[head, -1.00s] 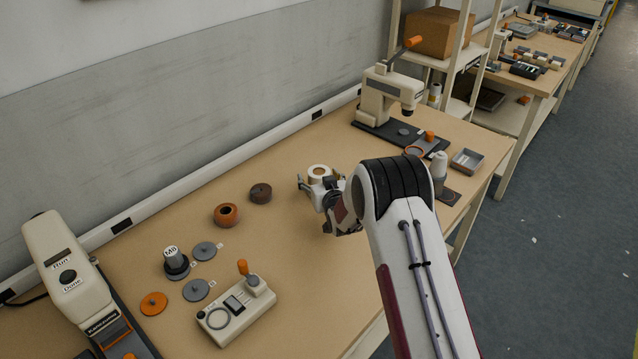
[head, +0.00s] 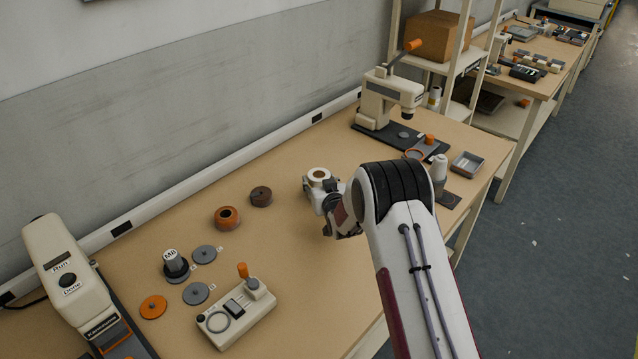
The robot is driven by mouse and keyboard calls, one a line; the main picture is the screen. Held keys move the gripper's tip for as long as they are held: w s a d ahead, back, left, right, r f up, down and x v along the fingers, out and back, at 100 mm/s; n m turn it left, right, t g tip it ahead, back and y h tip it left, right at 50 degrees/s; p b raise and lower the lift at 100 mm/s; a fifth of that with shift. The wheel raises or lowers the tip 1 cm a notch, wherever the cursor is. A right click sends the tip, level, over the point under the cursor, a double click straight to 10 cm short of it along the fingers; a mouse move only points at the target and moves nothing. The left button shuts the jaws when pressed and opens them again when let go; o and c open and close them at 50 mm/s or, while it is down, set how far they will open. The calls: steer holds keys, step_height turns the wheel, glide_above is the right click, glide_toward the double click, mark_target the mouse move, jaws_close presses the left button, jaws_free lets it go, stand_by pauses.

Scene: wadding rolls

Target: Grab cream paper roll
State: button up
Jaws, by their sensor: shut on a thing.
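The cream paper roll (head: 319,174) stands on the table in the head view, its pale top with a brown core facing up. My gripper (head: 314,183) is at the roll, with its fingers closed around the roll's sides. My wrist and arm hide part of the gripper and the roll's lower right side. I cannot tell whether the roll touches the table.
An orange-brown roll (head: 227,218) and a dark brown roll (head: 261,196) stand to the left. A press (head: 388,100) stands behind on the right, near a grey tray (head: 467,164). A beige control box (head: 237,311) is at the front left.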

steer(key=shift+r, duration=0.2)
steer(key=shift+r, duration=4.85)
steer(key=shift+a, duration=0.1)
